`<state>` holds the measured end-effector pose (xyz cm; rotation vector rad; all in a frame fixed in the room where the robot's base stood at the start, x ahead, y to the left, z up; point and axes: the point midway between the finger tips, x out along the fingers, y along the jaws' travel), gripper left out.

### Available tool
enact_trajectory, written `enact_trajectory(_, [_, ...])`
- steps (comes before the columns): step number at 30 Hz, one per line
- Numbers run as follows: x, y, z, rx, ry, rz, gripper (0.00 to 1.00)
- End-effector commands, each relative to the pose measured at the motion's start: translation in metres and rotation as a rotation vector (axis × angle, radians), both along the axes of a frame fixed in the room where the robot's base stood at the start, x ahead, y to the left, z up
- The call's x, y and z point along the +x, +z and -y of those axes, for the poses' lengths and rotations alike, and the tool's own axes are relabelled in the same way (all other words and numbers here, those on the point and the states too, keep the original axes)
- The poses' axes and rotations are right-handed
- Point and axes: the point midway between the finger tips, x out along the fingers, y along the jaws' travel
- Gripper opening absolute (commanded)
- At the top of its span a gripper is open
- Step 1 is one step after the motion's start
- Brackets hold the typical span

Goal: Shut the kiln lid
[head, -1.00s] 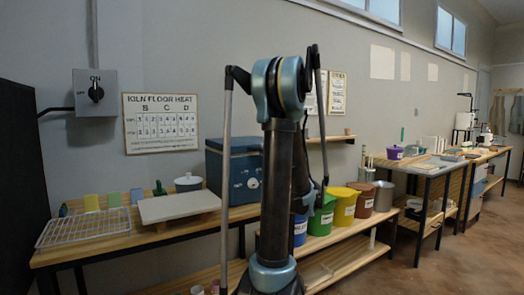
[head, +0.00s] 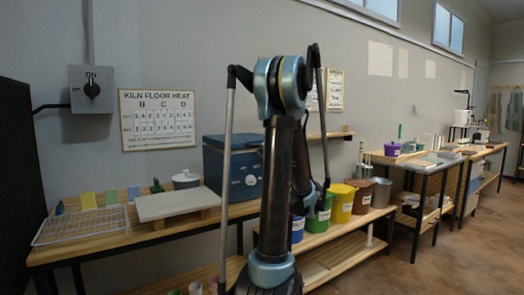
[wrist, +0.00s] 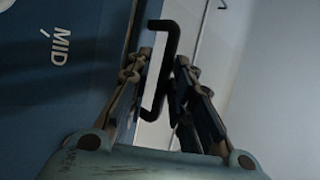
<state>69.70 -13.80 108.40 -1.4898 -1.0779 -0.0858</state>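The blue kiln (head: 229,172) stands on the wooden bench, with a pale dial on its front. Its upper part is partly hidden by my arm, and I cannot tell from here how far its lid stands open. In the wrist view a blue kiln face (wrist: 60,90) with "MID" on it fills the left. A bent black handle (wrist: 169,58) runs between the fingers of my gripper (wrist: 165,60). The fingers stand apart on either side of it, and gaps show beside the bar. In the head view my gripper is hidden behind my arm.
A pale slab (head: 178,204) and a wire rack (head: 80,228) lie on the bench left of the kiln. Coloured buckets (head: 341,203) stand on a low shelf to the right. Open floor (head: 400,265) lies at the far right.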

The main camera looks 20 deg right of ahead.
Motion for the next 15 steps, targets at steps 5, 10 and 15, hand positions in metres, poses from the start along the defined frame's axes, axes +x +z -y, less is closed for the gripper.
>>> enact_trajectory(5, [-0.017,-0.020,0.019,-0.001,-0.005,0.000,0.20])
enact_trajectory(10, [-0.033,-0.038,0.034,-0.001,-0.003,-0.001,0.20])
enact_trajectory(15, [-0.045,-0.051,0.046,-0.001,-0.003,-0.001,0.20])
